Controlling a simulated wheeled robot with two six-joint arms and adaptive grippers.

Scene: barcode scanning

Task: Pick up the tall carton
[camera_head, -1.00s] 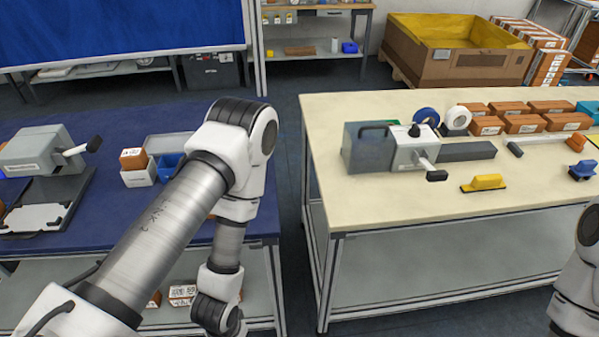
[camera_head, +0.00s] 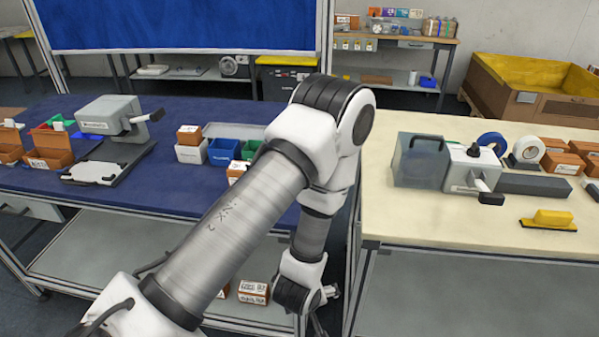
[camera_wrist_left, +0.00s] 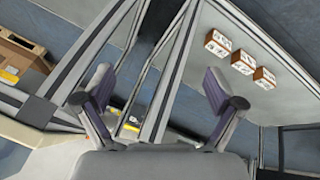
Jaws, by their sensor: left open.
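I cannot tell which box is the tall carton. My left gripper (camera_head: 322,308) hangs low by the front of the blue table, mostly hidden by the arm. In the left wrist view its two fingers (camera_wrist_left: 160,95) are spread and nothing is between them. Several small cartons (camera_wrist_left: 242,62) lie on a shelf beyond the right finger. My right gripper is not in view.
A grey device (camera_head: 108,115) stands on the blue table, with green and blue bins (camera_head: 222,151) to its right. The cream table (camera_head: 400,215) at right holds another device (camera_head: 420,163), tape rolls and a yellow-handled tool (camera_head: 550,219). Upright frame posts stand between the tables.

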